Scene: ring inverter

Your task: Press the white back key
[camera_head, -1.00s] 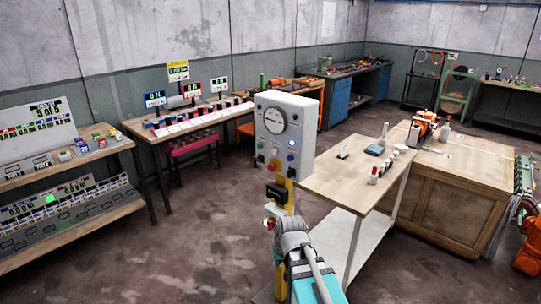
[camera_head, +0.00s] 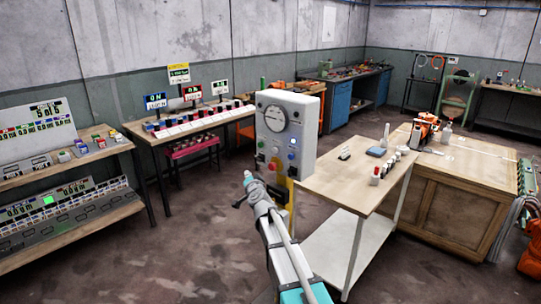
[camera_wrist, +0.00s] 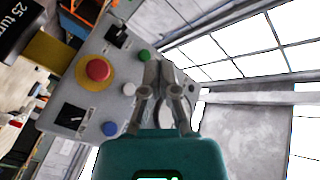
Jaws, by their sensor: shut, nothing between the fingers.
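A pale grey control box (camera_head: 302,118) stands upright on a yellow post in the head view. It has a round gauge (camera_head: 275,118) and small buttons. In the wrist view, a small white round button (camera_wrist: 128,88) lies on the box's face, between a green button (camera_wrist: 143,55) and a blue button (camera_wrist: 109,128). A large red mushroom button (camera_wrist: 98,70) is left of it. My gripper (camera_wrist: 159,72) is shut and empty, right of the white button in the wrist view, partly covering the gauge. Contact cannot be seen. My arm's end shows left of the post in the head view.
A wooden side table (camera_head: 335,190) with small items stands right of the box. A bench with rows of white keys (camera_head: 195,122) is behind at left, and shelves with displays (camera_head: 45,120) at far left. The floor between them is clear.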

